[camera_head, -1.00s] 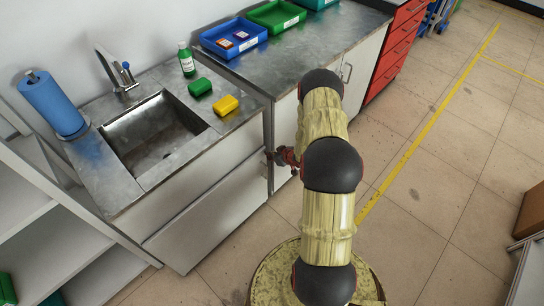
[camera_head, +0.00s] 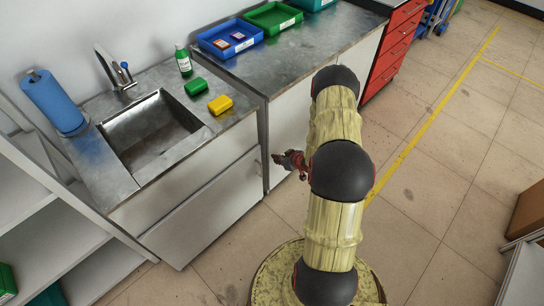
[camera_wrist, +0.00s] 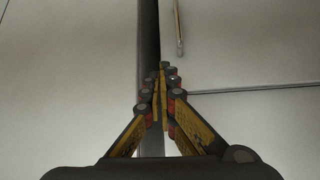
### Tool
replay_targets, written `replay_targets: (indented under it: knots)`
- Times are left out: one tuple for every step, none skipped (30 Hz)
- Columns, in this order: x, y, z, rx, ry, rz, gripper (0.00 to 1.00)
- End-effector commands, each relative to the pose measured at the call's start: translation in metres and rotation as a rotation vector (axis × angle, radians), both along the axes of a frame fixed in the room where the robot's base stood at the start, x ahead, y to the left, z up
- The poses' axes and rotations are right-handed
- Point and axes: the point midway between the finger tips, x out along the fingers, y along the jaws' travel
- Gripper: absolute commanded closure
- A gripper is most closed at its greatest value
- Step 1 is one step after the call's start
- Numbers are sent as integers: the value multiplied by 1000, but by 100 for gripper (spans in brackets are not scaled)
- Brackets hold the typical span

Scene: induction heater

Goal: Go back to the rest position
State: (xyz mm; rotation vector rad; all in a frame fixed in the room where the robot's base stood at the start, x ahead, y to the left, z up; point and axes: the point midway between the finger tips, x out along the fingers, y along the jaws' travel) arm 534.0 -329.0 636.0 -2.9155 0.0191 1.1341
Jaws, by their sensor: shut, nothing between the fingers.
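My gripper (camera_head: 278,159) shows in the head view as a small red and dark shape left of my arm, in front of the white cabinet fronts below the counter. Most of it is hidden behind my arm. In the wrist view my gripper (camera_wrist: 162,72) has its fingers together with nothing between them. It points at the cabinet fronts, near the dark gap between two panels. I cannot tell how far it is from them.
The sink (camera_head: 152,135) is at the left, with a yellow sponge (camera_head: 220,104), a green sponge (camera_head: 196,86) and a green bottle (camera_head: 183,61) beside it. A blue bin (camera_head: 229,38) stands on the counter. Red drawers (camera_head: 392,52) stand further back.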

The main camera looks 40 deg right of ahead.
Motion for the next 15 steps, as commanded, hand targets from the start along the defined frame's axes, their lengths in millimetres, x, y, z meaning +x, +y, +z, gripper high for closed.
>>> replay_targets:
  knots:
    - [-8, -1, 9, 1, 1, -2, 100]
    - [-11, -1, 11, 1, 1, -1, 100]
    - [-15, -1, 14, 1, 1, -1, 100]
    - [-18, -1, 17, 1, 1, -1, 100]
    - [-20, -2, 19, 1, 1, -1, 100]
    - [-23, -2, 21, 1, 1, -1, 100]
    - [-25, -2, 22, 1, 1, -1, 100]
    - [-26, -1, 23, 1, 1, 0, 100]
    - [-27, -1, 24, 1, 1, 0, 100]
    - [-28, -1, 24, 1, 1, 0, 100]
    - [-28, -1, 24, 1, 1, 0, 100]
    - [-29, -1, 24, 1, 1, 1, 100]
    - [-29, -1, 24, 1, 1, 1, 100]
    - [-29, -1, 24, 1, 1, 1, 100]
    - [-29, -1, 24, 1, 1, 1, 100]
